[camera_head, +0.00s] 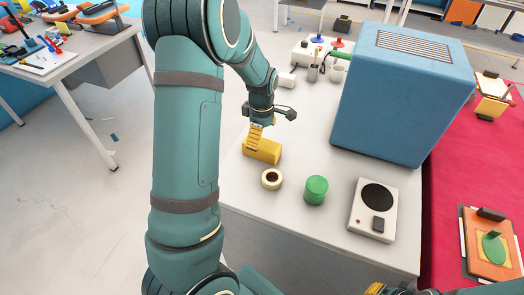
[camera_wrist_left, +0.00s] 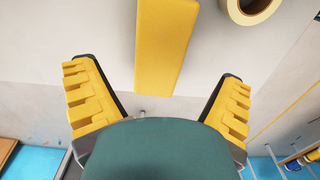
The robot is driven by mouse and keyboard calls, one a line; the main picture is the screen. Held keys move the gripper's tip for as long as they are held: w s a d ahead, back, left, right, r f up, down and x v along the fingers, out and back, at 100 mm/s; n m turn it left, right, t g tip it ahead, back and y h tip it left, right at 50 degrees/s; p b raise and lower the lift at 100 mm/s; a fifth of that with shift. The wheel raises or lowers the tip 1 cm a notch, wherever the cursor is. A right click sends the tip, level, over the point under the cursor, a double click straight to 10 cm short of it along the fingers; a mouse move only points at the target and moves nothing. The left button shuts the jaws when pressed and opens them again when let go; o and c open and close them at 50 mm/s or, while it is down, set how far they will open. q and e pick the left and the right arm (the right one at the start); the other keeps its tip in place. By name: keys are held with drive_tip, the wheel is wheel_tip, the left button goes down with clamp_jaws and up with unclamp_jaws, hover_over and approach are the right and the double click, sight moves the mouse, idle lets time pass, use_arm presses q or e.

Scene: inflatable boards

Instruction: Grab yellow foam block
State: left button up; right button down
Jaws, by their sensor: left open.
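The yellow foam block (camera_head: 265,151) lies on the white table near its left edge. In the left wrist view the block (camera_wrist_left: 166,45) runs up and out of the top of the picture, its near end between the lines of the two fingers. My left gripper (camera_head: 257,136) is just above the block, pointing down at it. In the left wrist view the gripper (camera_wrist_left: 158,85) is open, with a clear gap on each side of the block. A yellow and dark part at the bottom edge of the head view looks like my right gripper (camera_head: 375,289), mostly cut off.
A tape roll (camera_head: 271,179), a green cylinder (camera_head: 316,190) and a white device with a black disc (camera_head: 374,208) stand near the block. A large blue box (camera_head: 402,95) fills the table's right side. Small white containers and a device stand behind.

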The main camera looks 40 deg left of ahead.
sight(262, 143)
use_arm(q)
drive_tip(key=shift+f+b, duration=0.9)
drive_tip(key=shift+f, duration=2.15)
drive_tip(key=shift+r, duration=0.1)
drive_tip(key=c, duration=1)
drive_tip(key=shift+o, duration=0.2)
